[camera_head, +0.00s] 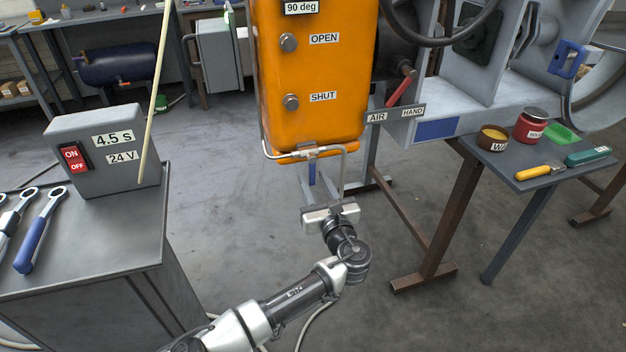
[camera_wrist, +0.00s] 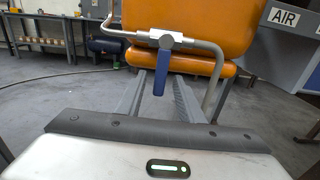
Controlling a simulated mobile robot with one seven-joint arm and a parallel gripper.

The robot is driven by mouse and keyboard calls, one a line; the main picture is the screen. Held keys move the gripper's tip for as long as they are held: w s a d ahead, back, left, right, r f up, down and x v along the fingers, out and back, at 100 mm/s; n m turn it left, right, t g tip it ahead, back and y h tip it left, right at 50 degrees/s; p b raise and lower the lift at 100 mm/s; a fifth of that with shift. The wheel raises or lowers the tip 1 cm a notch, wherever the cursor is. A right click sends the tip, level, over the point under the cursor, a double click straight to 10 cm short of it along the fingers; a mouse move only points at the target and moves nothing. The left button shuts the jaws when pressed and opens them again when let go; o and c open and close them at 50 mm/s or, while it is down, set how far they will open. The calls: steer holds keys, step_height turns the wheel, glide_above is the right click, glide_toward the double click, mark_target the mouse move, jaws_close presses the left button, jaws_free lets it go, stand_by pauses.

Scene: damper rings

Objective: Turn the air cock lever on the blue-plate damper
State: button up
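The air cock has a blue lever (camera_head: 312,173) hanging straight down from a silver valve body (camera_wrist: 165,40) in the thin pipe below the orange actuator (camera_head: 315,80). The blue plate (camera_head: 435,129) is on the grey damper frame right of that actuator. My gripper (camera_head: 322,188) is below the cock, pointing up toward it. In the wrist view its two fingers (camera_wrist: 160,90) are apart, and the blue lever (camera_wrist: 158,78) appears in the gap between their tips. I see no clear contact; whether the lever is within finger depth I cannot tell.
The bent pipe (camera_wrist: 215,85) runs down close to the right finger. A red lever (camera_head: 402,88) stands by the AIR/HAND label. A grey bench (camera_head: 90,245) with a switch box (camera_head: 105,150) is left; a small table (camera_head: 540,178) with tins is right. Open floor lies between.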

steer(key=shift+s, duration=0.2)
steer(key=v, duration=0.6)
steer(key=shift+w+r, duration=0.1)
stand_by(0.3)
